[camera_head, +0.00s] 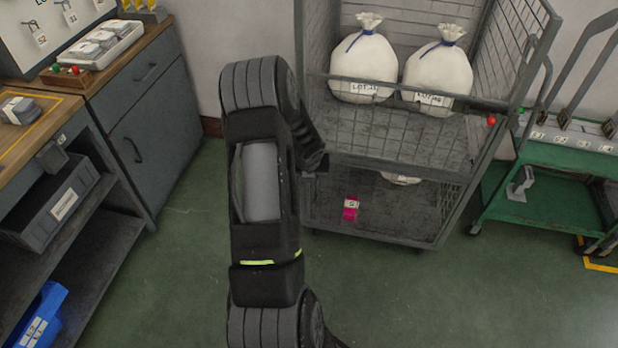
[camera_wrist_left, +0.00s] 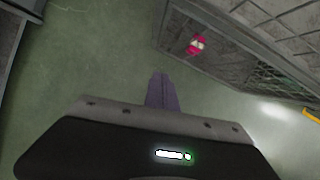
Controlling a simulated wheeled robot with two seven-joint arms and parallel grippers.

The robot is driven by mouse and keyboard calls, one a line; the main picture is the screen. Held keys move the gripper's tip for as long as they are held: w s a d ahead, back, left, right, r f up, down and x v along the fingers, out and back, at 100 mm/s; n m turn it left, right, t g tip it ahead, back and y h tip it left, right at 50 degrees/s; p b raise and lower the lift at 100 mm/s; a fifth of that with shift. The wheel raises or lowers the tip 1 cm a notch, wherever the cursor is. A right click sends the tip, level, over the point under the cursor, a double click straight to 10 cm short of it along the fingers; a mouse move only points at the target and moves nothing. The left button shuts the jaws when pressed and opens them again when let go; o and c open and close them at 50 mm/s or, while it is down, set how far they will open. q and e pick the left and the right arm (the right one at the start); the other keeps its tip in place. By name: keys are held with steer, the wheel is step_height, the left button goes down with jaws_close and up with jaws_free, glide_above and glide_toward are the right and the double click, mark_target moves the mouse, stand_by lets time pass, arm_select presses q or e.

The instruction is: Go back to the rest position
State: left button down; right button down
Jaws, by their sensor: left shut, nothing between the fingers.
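My left arm rises through the middle of the head view, in front of the wire cage cart (camera_head: 455,215). Its hand is mostly hidden behind the arm. In the left wrist view my left gripper (camera_wrist_left: 160,88) has its fingers together with nothing between them, above bare green floor. A small pink item with a white label (camera_head: 350,207) shows at the cart's lower level, apart from the gripper; it also shows in the left wrist view (camera_wrist_left: 197,45). My right gripper is not in view.
Two tied white sacks (camera_head: 363,68) (camera_head: 438,76) stand on the cart's upper deck. A grey cabinet (camera_head: 150,125) and a shelf with a dark bin (camera_head: 55,205) are at left. A green trolley (camera_head: 545,200) is at right. The floor (camera_head: 175,285) between is clear.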

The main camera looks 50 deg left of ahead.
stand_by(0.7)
arm_select(q)
steer(key=w+d+f+n+t+h, duration=0.1)
steer(key=d+f+n+h, duration=0.25)
steer(key=d+n, duration=1)
steer(key=w+d+f+n+t+h, duration=0.15)
steer(key=d+f+n, duration=0.25)
steer(key=d+n, duration=0.95)
steer(key=s+d+g+h, duration=0.1)
steer(key=s+d, duration=0.4)
steer(key=d, duration=0.3)
steer(key=s+d+g+h+p, duration=0.1)
steer(key=s+d+g, duration=0.1)
steer(key=s+d, duration=0.3)
steer(key=s+d+g, duration=0.1)
steer(key=s+d, duration=0.4)
steer(key=d, duration=0.8)
steer(key=shift+h+p, duration=0.35)
steer(key=shift+h, duration=0.05)
